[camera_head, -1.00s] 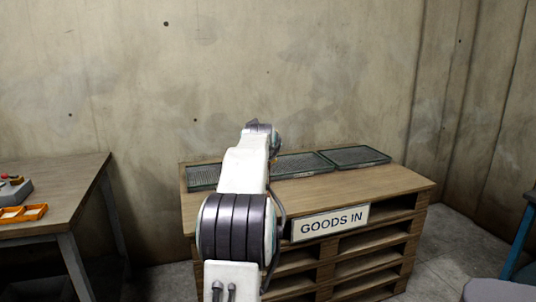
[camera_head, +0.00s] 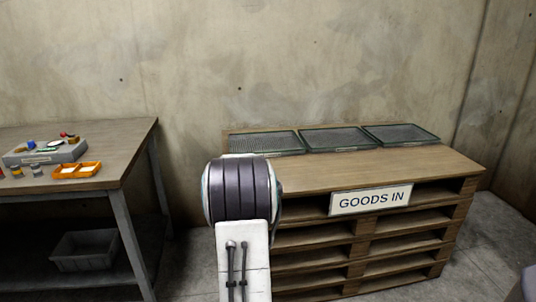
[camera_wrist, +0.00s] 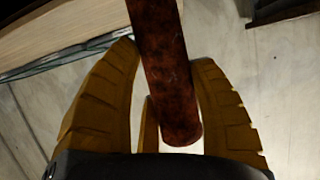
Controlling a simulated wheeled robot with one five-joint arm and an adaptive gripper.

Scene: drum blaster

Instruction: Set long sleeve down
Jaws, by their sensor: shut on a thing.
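The long sleeve (camera_wrist: 165,75) is a dark, rusty brown cylinder in the wrist view. It runs from the top edge down between the yellow fingers of my gripper (camera_wrist: 165,58). My gripper is shut on it, and its upper end lies outside the picture. In the head view my arm's joint hides the gripper and the sleeve.
The GOODS IN pallet stand (camera_head: 370,172) has a wooden top with three mesh trays (camera_head: 334,140) along the back. Its front strip of top is bare. A grey crate (camera_head: 85,250) sits below.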

